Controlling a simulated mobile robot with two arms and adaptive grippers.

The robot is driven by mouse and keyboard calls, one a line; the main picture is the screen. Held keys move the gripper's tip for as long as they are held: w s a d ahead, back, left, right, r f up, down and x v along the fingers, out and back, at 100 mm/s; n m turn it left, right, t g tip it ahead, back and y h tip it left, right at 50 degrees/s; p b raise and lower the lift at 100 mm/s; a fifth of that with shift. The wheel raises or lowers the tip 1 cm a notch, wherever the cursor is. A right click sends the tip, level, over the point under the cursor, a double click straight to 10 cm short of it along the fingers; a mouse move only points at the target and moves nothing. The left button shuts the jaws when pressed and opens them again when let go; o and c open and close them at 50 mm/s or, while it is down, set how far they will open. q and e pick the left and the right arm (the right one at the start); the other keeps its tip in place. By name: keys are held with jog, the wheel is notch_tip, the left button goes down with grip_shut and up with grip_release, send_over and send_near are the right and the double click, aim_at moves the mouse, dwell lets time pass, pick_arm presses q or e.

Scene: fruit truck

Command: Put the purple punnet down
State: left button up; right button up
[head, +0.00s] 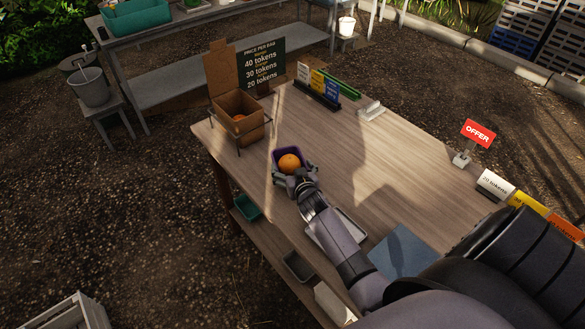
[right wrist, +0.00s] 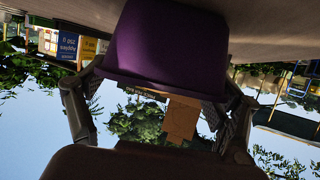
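The purple punnet (head: 279,155) is at the left side of the wooden table (head: 370,150) in the head view, with an orange (head: 289,163) in it. My right gripper (head: 294,170) has a finger on either side of the punnet. In the right wrist view the punnet (right wrist: 168,45) fills the upper middle between the fingers, close to the tabletop. I cannot tell whether its base touches the table. My left gripper is not in view.
An open cardboard box (head: 238,112) in a wire stand is just behind the punnet, beside a dark price board (head: 262,65). A grey tray (head: 338,226) and a blue-grey mat (head: 402,250) lie nearer me. An OFFER sign (head: 477,134) stands right. The table's middle is clear.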

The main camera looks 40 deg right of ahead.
jog(key=shift+o, duration=0.6)
jog(key=shift+r, duration=0.1)
jog(key=shift+s+r, duration=0.1)
jog(key=v, duration=1.2)
